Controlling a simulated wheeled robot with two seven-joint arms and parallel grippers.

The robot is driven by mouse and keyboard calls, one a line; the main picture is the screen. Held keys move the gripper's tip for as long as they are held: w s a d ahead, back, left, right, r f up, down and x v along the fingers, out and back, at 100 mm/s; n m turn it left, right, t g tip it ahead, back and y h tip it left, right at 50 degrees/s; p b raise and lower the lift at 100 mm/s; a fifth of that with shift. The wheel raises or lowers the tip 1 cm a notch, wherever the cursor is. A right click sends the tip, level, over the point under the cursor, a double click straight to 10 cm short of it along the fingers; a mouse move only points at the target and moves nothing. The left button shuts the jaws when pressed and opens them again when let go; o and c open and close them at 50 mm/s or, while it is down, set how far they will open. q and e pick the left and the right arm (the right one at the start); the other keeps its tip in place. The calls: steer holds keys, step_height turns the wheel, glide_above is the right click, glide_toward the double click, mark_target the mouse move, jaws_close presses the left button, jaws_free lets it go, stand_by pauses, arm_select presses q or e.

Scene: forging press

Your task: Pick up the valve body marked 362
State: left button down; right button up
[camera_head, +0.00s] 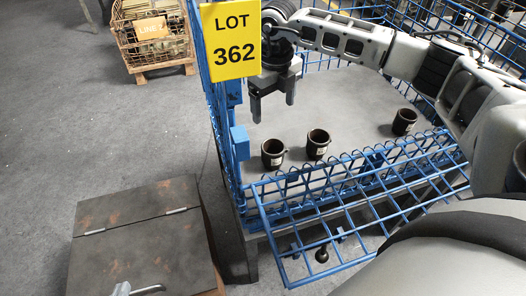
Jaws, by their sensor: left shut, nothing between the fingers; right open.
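Three dark brown, cup-shaped valve bodies with small pale labels stand inside a blue wire-mesh crate: a left one (273,153), a middle one (317,144) and a right one (404,122). Their label print is too small to read. A yellow sign reading LOT 362 (233,42) hangs on the crate's left corner. My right gripper (273,103) points down inside the crate, its two fingers apart and empty. It is above and behind the left valve body, clear of it.
The crate's front mesh panel (335,235) is folded down and outward. Bare grey crate floor (350,95) lies behind the valve bodies. A rusty lidded box (140,235) stands at lower left. An orange wire crate marked LINE (150,58) stands on a pallet at the back left.

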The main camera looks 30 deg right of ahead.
glide_toward(272, 149)
steer(key=shift+s+a+f, duration=0.2)
steer(key=shift+s+f, duration=0.25)
steer(key=shift+s, duration=0.05)
steer(key=shift+s+a+f, duration=0.2)
steer(key=shift+s+f, duration=0.25)
steer(key=shift+s+a+f, duration=0.1)
steer(key=shift+a+f, duration=0.05)
steer(key=shift+f, duration=1.3)
steer(key=shift+s+a+f, duration=0.1)
steer(key=shift+f, duration=1.3)
steer(key=shift+w+r, duration=0.1)
steer(key=c, duration=1.2)
